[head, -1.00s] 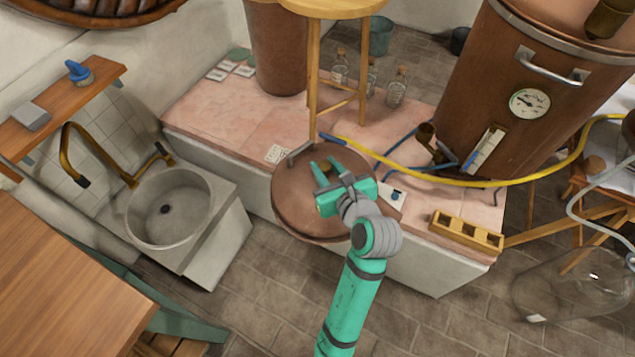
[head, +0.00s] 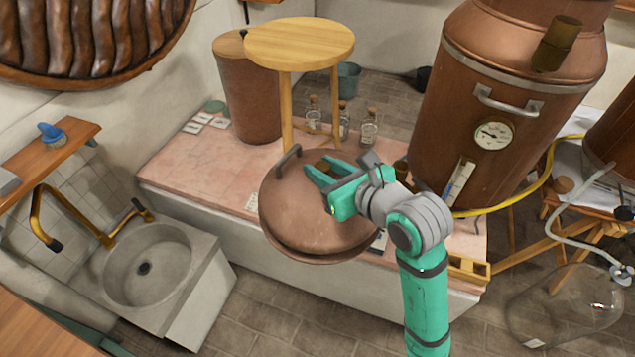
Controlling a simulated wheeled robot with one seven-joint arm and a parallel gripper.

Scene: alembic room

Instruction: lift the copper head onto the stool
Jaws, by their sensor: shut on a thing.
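The copper head (head: 300,215) is a broad domed lid with a dark side handle and a knob near its top. My gripper (head: 325,172) is over its top, shut on the copper head, with the fingers at the knob; the exact contact is partly hidden by the gripper. The head hangs tilted in front of the pink-tiled ledge. The wooden stool (head: 300,42) has a round, bare seat and stands on the ledge, behind and above the head in the picture.
A tall copper still (head: 490,100) stands at the right. A stone sink (head: 150,265) is at the left. A glass vessel (head: 560,300) lies at lower right.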

